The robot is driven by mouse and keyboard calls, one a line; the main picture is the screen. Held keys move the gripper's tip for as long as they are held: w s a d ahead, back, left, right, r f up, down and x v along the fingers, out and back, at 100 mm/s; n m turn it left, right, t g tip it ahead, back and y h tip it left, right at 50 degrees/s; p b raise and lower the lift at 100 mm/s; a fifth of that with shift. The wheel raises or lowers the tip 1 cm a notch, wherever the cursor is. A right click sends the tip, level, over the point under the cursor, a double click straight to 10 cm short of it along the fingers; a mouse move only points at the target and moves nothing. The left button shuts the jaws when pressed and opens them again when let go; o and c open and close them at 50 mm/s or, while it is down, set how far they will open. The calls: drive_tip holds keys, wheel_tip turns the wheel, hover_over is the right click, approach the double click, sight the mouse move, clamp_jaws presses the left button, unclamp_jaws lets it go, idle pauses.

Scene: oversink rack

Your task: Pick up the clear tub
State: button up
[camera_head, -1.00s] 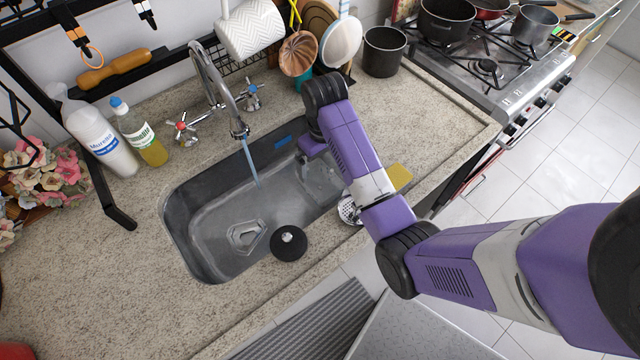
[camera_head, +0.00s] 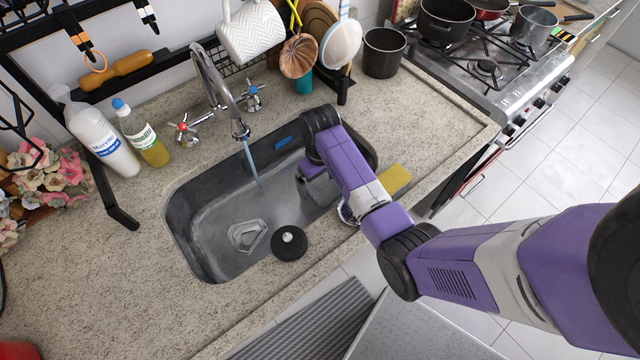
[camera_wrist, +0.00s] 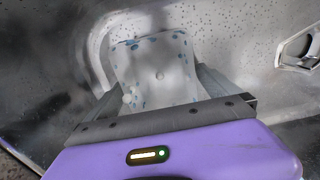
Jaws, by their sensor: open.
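The clear tub (camera_wrist: 160,72) shows in the wrist view as a pale see-through box with blue specks, down in the grey sink (camera_head: 195,205). My gripper (camera_wrist: 157,88) is open, with one finger at the left of the tub and one at the right. I cannot tell whether either finger touches it. In the head view my forearm and wrist cover the right part of the sink, and the tub is mostly hidden there.
A black round lid (camera_head: 289,243) sits at the front rim. The faucet (camera_head: 222,95) arches over the sink. A yellow sponge (camera_head: 395,179) lies right of the sink.

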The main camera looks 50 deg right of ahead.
drive_tip(key=c, duration=1.3)
drive_tip(key=shift+r, duration=0.15)
